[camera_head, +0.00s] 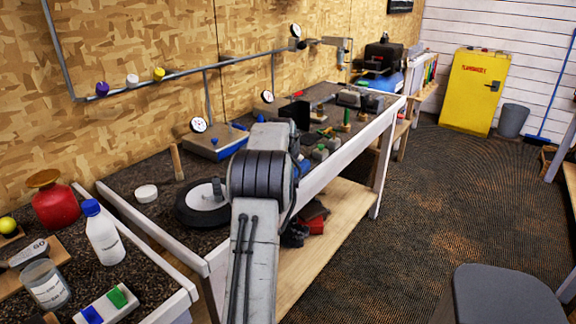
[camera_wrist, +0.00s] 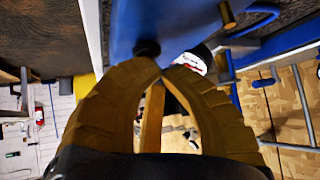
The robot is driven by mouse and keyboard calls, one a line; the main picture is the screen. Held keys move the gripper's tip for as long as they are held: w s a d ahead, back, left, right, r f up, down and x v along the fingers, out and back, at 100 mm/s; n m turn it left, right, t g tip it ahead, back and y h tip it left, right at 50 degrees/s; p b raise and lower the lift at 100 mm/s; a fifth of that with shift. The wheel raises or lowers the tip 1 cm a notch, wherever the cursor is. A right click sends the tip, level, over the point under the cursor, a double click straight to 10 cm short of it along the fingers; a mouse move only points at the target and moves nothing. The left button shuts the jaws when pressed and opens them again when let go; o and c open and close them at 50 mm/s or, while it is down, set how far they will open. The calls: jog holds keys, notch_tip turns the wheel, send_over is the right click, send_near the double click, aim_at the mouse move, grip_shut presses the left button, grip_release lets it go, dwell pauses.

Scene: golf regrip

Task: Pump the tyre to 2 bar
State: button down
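The tyre (camera_head: 190,212), black with a pale hub, lies flat on the near end of the workbench in the head view. Behind it is a blue-sided box (camera_head: 222,150) with a round white dial (camera_head: 198,125) at its back left; the reading is too small to tell. My arm hides part of the bench right of the tyre, and my gripper is hidden there. In the wrist view my gripper (camera_wrist: 162,69) has its two tan fingertips almost together. A dark round knob (camera_wrist: 148,47) on a blue body (camera_wrist: 180,22) is just beyond the tips; I cannot tell if they touch it.
In the wrist view a brass fitting (camera_wrist: 228,14) and a white dial (camera_wrist: 197,58) are near the right finger. A white puck (camera_head: 146,193), red can (camera_head: 55,203) and white bottle (camera_head: 103,238) stand left of my arm. Open floor (camera_head: 410,220) lies right.

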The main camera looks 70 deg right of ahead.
dwell(0.8)
jog(key=shift+r+p, duration=0.85)
jog(key=shift+r, duration=0.1)
jog(key=shift+r, duration=0.15)
jog(key=shift+r+p, duration=2.2)
jog(key=shift+r, duration=0.2)
